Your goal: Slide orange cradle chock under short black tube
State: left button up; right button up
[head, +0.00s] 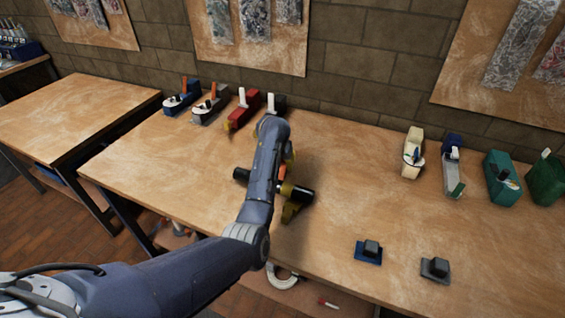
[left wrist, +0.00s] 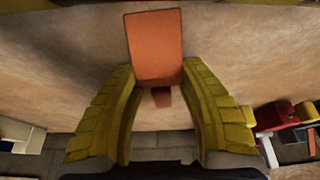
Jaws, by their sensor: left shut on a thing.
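The short black tube (head: 301,193) lies across the middle of the table in the head view, partly hidden behind my left arm. A dark yellow piece (head: 291,213) shows below its right part. My left gripper (head: 289,156) is just behind the tube, mostly covered by my arm. In the left wrist view its yellow fingers (left wrist: 156,78) are shut on the orange cradle chock (left wrist: 154,45). A bit of the orange chock (head: 282,172) also shows beside the tube in the head view. Whether it touches the tube cannot be told. My right gripper is out of view.
Several hand-plane-like tools, such as the red one (head: 243,110) and the teal one (head: 502,178), stand along the table's back. A blue-based block (head: 369,251) and a grey block (head: 435,269) sit at the front right. The table between is clear.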

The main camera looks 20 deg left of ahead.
pick_arm(q)
jog(key=shift+s+a+f, duration=0.1)
jog(key=shift+s+a, duration=0.05)
jog(key=shift+s, duration=1.75)
jog(key=o, duration=1.3)
jog(key=v, duration=0.6)
jog(key=shift+r, duration=0.3)
jog(key=shift+s+r, duration=0.25)
jog(key=shift+r, duration=0.25)
jog(key=shift+a, duration=0.1)
